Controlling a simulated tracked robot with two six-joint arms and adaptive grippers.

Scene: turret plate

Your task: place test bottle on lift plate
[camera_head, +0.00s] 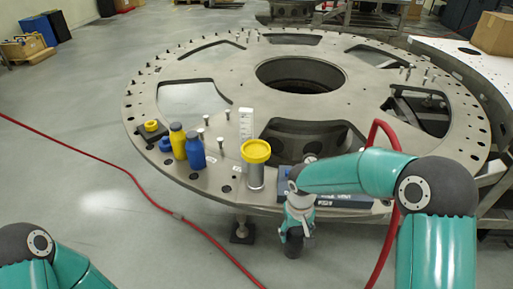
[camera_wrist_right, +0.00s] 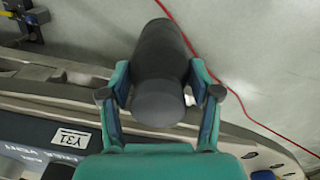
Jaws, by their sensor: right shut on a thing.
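My right gripper (camera_head: 298,212) is just off the near edge of the large round metal plate (camera_head: 215,105). It is shut on a dark grey bottle (camera_head: 293,244), which hangs below the fingers over the floor. In the right wrist view the right gripper (camera_wrist_right: 160,78) has a finger on each side of the bottle (camera_wrist_right: 161,52). A dark blue flat piece with white lettering (camera_head: 345,201) lies at the plate's near edge, partly behind my right arm. It also shows in the wrist view (camera_wrist_right: 30,138); I cannot tell whether it is the lift plate. My left gripper is out of view.
A grey canister with a yellow lid (camera_head: 256,172) stands beside the gripper. Yellow (camera_head: 178,140) and blue (camera_head: 195,150) bottles, a white upright scale (camera_head: 246,125) and several pins stand farther left. A red hose (camera_head: 130,176) crosses the floor.

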